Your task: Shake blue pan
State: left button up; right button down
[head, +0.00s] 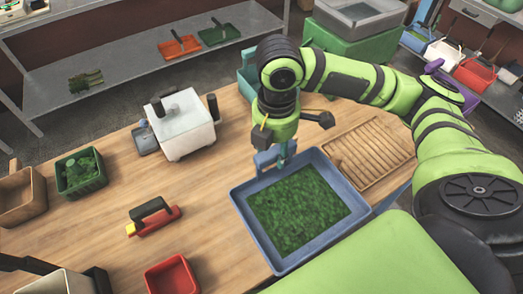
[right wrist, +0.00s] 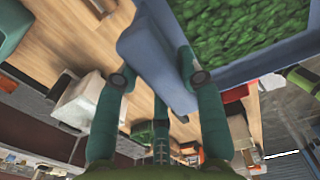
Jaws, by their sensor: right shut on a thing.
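The blue pan (head: 241,214) is at the right front of the wooden table, with a layer of green leafy material (head: 297,207) spread over its floor. My right gripper (head: 281,157) is shut on the pan's raised handle at its far left edge. In the right wrist view the two teal fingers (right wrist: 155,72) stand either side of the blue handle (right wrist: 150,55), with the green material beyond the rim. I cannot tell whether the pan rests on the table or is slightly lifted. My left gripper is not clearly in view.
A ribbed wooden board (head: 366,155) lies right of the pan. A white machine (head: 183,125), a green basket (head: 80,172), a red-and-black tool (head: 152,217) and a red tray (head: 172,276) stand to the left. The table between them and the pan is clear.

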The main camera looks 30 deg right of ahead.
aim_at(256, 154)
jog(key=shift+s+d, duration=0.15)
jog(key=shift+d, duration=0.55)
jog(key=shift+a, duration=0.3)
jog(key=a, duration=0.5)
jog(key=shift+w, duration=0.2)
jog(key=shift+d, duration=0.1)
jog(key=d, duration=0.5)
jog(key=shift+s+d, duration=0.2)
jog(key=shift+d, duration=0.1)
jog(key=shift+w+a, duration=0.2)
jog(key=shift+a, duration=0.25)
jog(key=shift+s+d, duration=0.1)
jog(key=shift+d, duration=0.15)
jog(key=shift+a, duration=0.1)
